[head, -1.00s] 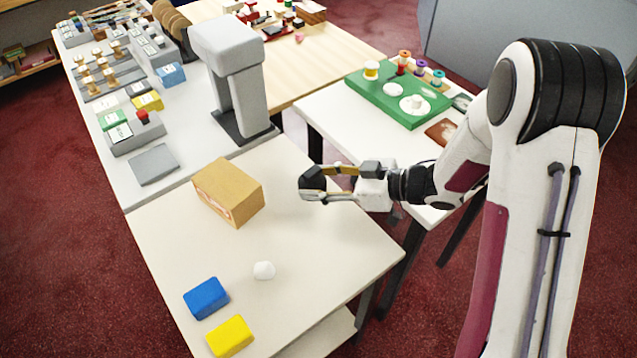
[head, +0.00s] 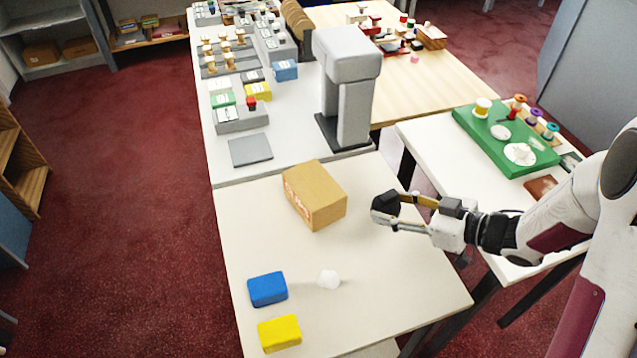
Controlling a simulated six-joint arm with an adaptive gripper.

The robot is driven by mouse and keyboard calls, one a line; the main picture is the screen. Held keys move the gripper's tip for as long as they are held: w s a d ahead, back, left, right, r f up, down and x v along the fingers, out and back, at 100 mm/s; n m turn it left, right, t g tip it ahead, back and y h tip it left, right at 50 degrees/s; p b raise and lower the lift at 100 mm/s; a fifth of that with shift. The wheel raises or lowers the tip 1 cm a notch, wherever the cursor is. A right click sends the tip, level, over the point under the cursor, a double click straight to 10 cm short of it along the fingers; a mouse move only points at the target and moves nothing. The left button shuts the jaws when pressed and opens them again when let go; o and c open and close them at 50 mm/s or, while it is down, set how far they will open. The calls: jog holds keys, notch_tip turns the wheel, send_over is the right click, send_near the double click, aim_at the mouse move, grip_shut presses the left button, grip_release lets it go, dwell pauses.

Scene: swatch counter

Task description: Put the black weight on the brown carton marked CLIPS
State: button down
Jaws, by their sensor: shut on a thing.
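The brown carton (head: 322,200) sits on the near cream table, with reddish print on its left side that is too small to read. My gripper (head: 391,210) is just right of the carton in the picture and apart from it. It is shut on the black weight (head: 383,203), a small dark block between the fingertips. The weight appears to be held above the table. The fingers hide part of it. The carton's top is bare.
A tall grey device (head: 347,95) stands behind the carton. A green tray (head: 505,140) with spools is at right.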

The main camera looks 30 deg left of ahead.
jog(key=s+a+r+n+g, duration=0.1)
jog(key=a+r, duration=0.2)
jog(key=a, duration=0.4)
jog(key=s+a+r, duration=0.2)
jog(key=a+r, duration=0.1)
jog(key=a, duration=0.4)
notch_tip(320, 180, up, 3)
jog(key=m+t, duration=0.3)
send_over(318, 186)
jog(key=shift+f+h, duration=0.1)
jog(key=shift+h, duration=0.2)
jog(key=shift+s+f, duration=0.1)
jog(key=shift+f, duration=0.05)
jog(key=shift+f, duration=3)
jog(key=shift+f, duration=1.85)
jog(key=shift+f, duration=0.15)
